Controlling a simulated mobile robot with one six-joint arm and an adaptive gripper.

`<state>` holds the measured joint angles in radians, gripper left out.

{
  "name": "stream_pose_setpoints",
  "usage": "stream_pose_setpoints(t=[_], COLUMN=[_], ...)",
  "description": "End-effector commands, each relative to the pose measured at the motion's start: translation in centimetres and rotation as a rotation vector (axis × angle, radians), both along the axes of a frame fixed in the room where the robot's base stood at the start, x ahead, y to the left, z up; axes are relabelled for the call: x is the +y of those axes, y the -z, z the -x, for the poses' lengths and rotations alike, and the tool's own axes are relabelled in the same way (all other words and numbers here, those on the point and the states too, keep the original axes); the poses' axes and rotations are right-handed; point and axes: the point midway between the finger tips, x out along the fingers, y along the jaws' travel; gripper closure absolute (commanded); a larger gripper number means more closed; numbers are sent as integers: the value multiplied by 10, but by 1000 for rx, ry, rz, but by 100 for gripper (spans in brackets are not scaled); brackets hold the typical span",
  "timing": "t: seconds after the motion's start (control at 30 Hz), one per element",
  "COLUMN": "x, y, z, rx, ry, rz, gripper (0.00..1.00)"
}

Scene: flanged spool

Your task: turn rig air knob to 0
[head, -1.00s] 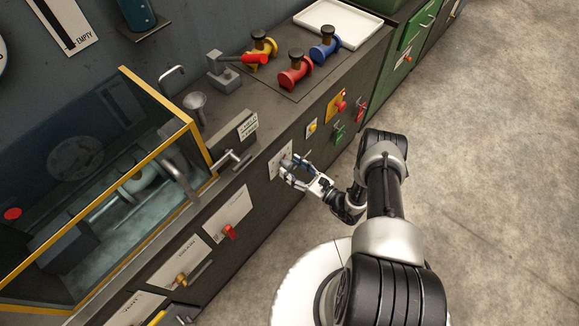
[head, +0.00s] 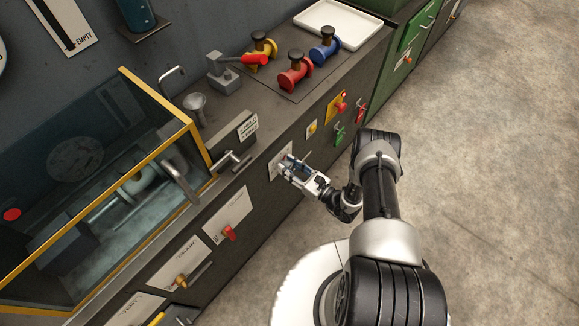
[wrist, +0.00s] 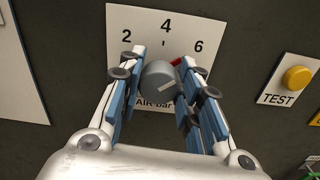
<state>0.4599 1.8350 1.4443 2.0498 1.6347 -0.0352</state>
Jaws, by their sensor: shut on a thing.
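The rig air knob (wrist: 158,84) is a round grey knob on a white dial plate (wrist: 166,22) marked 2, 4, 6 and "AIR bar". A red pointer by the knob's upper right side points toward the 6. My gripper (wrist: 161,70) is shut on the knob, one blue-padded finger on each side. In the head view, my gripper (head: 287,166) is at the dial plate on the dark cabinet front and hides the knob. The lower part of the scale, including any 0, is hidden by the fingers.
A yellow TEST button (wrist: 297,78) is to the right of the dial. A lever handle (head: 235,160) sticks out to its left, and a red knob (head: 229,233) is on a lower-left panel. Coloured spools (head: 294,75) stand on the bench top. The floor at right is clear.

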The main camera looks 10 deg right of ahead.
Motion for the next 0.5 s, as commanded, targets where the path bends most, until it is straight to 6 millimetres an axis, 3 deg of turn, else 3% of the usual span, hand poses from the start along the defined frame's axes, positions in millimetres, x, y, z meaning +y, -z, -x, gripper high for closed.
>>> stream_pose_setpoints(t=[0.13,0.5], x=[0,0], y=[0,1], z=[0,0], rx=[1,-36], ry=[-1,-1], rz=[-1,50], gripper=[92,92])
